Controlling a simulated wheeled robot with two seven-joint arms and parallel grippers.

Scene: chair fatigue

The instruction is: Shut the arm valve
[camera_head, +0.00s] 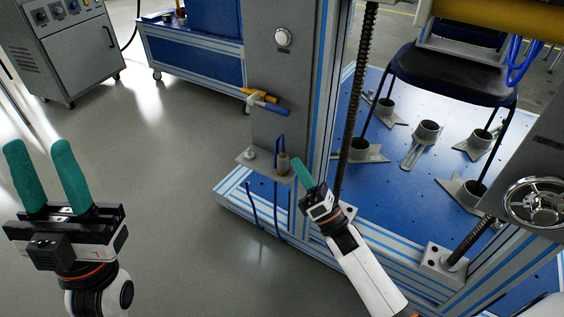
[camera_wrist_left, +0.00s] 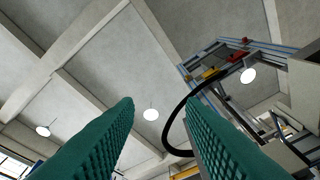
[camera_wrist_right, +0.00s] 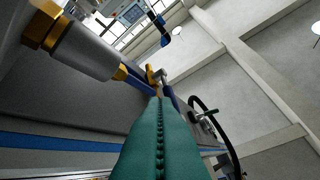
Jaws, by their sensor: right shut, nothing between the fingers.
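On the grey column, a valve with a blue lever (camera_head: 272,107) and a yellow lever (camera_head: 258,93) stands out; the blue lever points right. No label shows which lever is the arm valve. In the right wrist view the blue lever (camera_wrist_right: 140,84) and the yellow lever (camera_wrist_right: 151,75) appear beyond the fingertips. My right gripper (camera_head: 302,168) is shut and empty, below and right of the levers and apart from them. Its fingers are pressed together in the right wrist view (camera_wrist_right: 160,110). My left gripper (camera_head: 38,150) is open and empty over the floor at the left, far from the valve.
A fitting (camera_head: 283,163) with blue hoses stands on a bracket (camera_head: 246,158) close left of my right fingertips. A threaded rod (camera_head: 358,95) rises to the right. A black chair (camera_head: 450,75) stands on the blue test bed. The floor (camera_head: 165,170) left of the column is clear.

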